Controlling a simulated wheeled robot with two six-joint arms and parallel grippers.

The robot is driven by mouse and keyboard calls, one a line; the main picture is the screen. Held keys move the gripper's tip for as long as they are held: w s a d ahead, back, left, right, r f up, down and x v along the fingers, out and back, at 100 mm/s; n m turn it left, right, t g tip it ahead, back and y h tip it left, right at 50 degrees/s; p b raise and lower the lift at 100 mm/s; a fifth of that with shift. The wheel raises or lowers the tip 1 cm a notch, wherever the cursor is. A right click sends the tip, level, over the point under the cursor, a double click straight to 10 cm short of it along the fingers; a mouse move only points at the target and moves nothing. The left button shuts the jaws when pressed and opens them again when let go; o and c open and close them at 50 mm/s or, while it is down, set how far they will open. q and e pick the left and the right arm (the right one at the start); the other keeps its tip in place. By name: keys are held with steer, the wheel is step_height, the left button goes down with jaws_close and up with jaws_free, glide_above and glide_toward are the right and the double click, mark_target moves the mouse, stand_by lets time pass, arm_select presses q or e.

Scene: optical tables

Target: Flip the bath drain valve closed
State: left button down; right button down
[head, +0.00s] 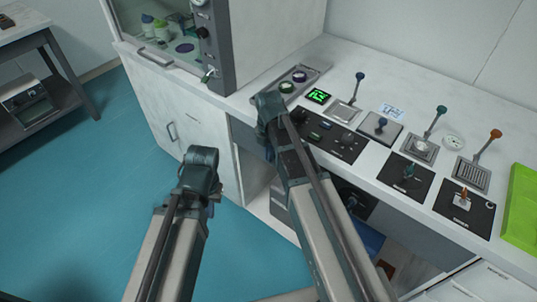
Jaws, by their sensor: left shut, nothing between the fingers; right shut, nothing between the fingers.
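I cannot tell which control is the bath drain valve, as the labels are too small to read. Levers on the white bench include a blue-tipped one (359,77), a teal-tipped one (440,111) and an orange-tipped one (495,134), all tilted up. Black panels nearer the edge carry a small teal handle (409,171) and a small orange handle (463,197). My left gripper (201,158) is shut in front of the white cabinet, apart from the bench controls. My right gripper (268,103) is shut by the bench's front edge, left of the controls. The fingers are hard to make out.
A fume hood with a grey post (217,45) stands left of the controls. A green display (318,96), a black knob panel (335,136) and a round gauge (453,142) share the bench. A green tray (522,205) lies at right.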

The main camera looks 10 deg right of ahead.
steer(key=shift+s+d, duration=0.1)
stand_by(0.4)
